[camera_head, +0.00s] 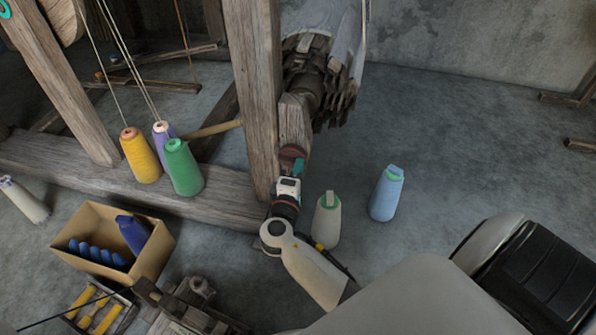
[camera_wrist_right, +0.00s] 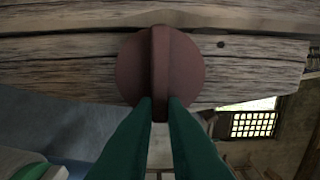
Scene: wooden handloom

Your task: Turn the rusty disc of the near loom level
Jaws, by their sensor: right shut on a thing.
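The rusty disc (camera_wrist_right: 188,66) is a reddish-brown round plate with a raised ridge across its middle, set on the face of a weathered wooden beam (camera_wrist_right: 70,60). In the right wrist view the ridge runs up and down the picture, crossing the beam's grain. The disc also shows small in the head view (camera_head: 291,154), on the near loom's post side. My right gripper (camera_wrist_right: 160,103), with green fingers, is shut on the lower end of the ridge. In the head view the right gripper (camera_head: 298,167) hides part of the disc. My left gripper is not in view.
Yellow, purple and green spools (camera_head: 184,169) stand on the loom's low beam (camera_head: 226,205). A cardboard box (camera_head: 160,253) is at lower left.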

